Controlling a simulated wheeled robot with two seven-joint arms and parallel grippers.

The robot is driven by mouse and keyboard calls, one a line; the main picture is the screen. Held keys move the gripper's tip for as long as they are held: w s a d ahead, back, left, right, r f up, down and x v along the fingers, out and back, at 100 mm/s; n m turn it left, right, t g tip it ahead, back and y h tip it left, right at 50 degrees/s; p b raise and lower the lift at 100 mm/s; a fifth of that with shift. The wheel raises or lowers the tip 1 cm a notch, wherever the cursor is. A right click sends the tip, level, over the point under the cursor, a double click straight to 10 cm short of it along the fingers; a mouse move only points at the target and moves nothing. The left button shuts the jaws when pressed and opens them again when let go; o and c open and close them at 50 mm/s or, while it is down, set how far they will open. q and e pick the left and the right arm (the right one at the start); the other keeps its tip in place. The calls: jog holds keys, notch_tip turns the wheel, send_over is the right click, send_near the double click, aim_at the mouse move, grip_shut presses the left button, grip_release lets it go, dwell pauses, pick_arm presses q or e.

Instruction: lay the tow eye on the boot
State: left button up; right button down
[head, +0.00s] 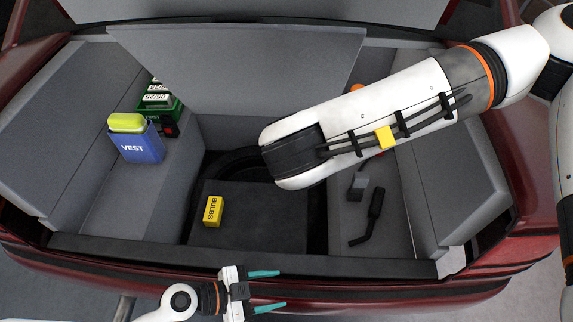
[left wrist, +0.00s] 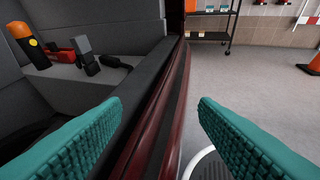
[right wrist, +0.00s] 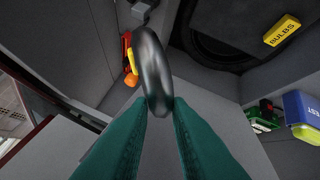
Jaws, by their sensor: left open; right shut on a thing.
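The tow eye appears to be the dark, shiny rounded metal piece (right wrist: 153,70) in the right wrist view, seen nearly edge-on. My right gripper (right wrist: 158,106) is shut on its lower end and holds it up above the boot. In the head view my right forearm covers that gripper and the piece. The boot (head: 125,208) is open, with a grey lining and dark red body. My left gripper (head: 265,290) is open and empty, just outside the boot's front sill; its teal fingers are spread in the left wrist view (left wrist: 160,115).
A yellow BULBS box (head: 213,211) sits on the dark middle panel (head: 265,222). A blue VEST box (head: 142,146) and green case (head: 172,112) stand left. A black handled tool (head: 368,220) and grey block (head: 358,187) lie right. A grey panel (head: 235,60) is raised behind.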

jog(key=shift+w, duration=0.15)
pick_arm(q)
jog(key=w+d+r+m+t+h, duration=0.1)
jog(key=w+d+r+t+h, duration=0.1)
jog(key=w+r, duration=0.75)
jog(key=w+d+r+t+h, duration=0.1)
jog(key=w+r+t, duration=0.1)
jog(key=w+r, duration=0.75)
jog(key=x, duration=0.4)
jog(key=r+x, duration=0.1)
jog(key=x, duration=0.7)
jog(key=shift+s+d+r, duration=0.1)
jog(key=shift+s+r, duration=0.05)
jog(key=shift+r, duration=0.05)
jog(key=shift+s, duration=0.1)
jog(key=c, duration=1.2)
pick_arm(e)
jog(key=c, duration=1.7)
grip_release()
jog(key=shift+r, duration=0.1)
jog(key=o, duration=0.4)
